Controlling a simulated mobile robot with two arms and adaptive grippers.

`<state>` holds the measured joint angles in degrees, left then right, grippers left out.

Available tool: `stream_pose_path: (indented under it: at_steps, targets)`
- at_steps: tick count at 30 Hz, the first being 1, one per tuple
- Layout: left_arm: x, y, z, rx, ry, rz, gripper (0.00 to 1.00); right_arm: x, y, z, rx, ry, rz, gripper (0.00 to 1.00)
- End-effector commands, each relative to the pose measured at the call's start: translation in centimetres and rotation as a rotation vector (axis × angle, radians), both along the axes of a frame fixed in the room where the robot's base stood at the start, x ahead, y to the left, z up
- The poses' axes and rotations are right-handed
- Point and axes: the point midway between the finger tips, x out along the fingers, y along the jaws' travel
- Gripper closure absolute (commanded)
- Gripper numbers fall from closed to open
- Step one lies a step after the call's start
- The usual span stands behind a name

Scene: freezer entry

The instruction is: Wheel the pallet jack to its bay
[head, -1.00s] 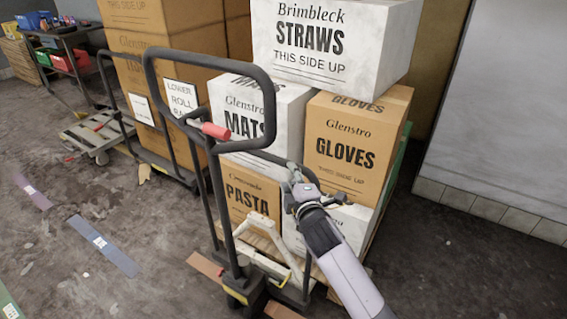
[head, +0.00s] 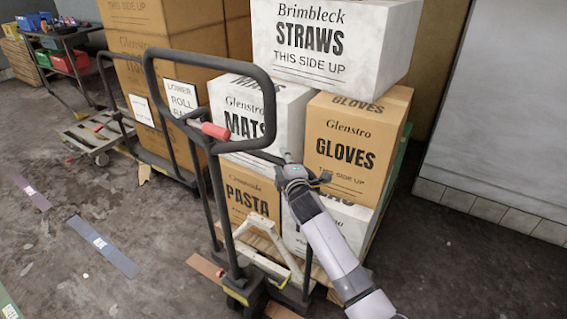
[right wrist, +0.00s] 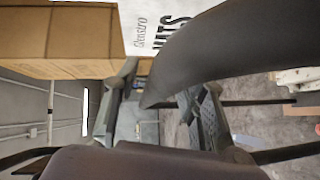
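The pallet jack has a dark handle loop (head: 208,62) with a red grip (head: 215,131) and a dark upright (head: 224,215). It stands in front of a pallet stacked with boxes. My right gripper (head: 306,168) is at the lower right of the loop, its fingers spread. In the right wrist view, the fingers of my right gripper (right wrist: 158,110) stand apart, and a dark handle bar (right wrist: 235,50) crosses close in front, its near end overlapping the gap. I cannot tell whether they touch. My left gripper is out of view. No bay is clearly identifiable.
Boxes marked straws (head: 330,45), mats (head: 240,115) and gloves (head: 355,145) load the pallet. Another cart with tall boxes (head: 150,70) stands behind left, beside a low trolley (head: 95,135). A wall (head: 500,110) is at right. Floor at left is open, with a blue strip (head: 103,245).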

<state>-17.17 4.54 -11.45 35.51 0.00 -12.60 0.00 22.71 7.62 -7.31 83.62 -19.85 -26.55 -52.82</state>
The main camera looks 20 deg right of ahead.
Motion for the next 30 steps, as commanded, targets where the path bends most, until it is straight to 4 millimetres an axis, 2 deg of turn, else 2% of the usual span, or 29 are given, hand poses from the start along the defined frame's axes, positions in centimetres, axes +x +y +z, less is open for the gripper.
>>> stream_pose_path:
  at_steps: [2, 16, 30]
  targets:
    - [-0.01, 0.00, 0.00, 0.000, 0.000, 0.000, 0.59, -0.01, 0.00, -0.01, 0.000, 0.000, 0.000, 0.69]
    - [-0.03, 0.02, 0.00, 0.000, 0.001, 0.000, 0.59, -0.03, 0.01, -0.03, 0.000, 0.001, 0.000, 1.00]
    - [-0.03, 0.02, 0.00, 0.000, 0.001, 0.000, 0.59, -0.04, 0.01, -0.05, 0.001, 0.001, 0.000, 1.00]
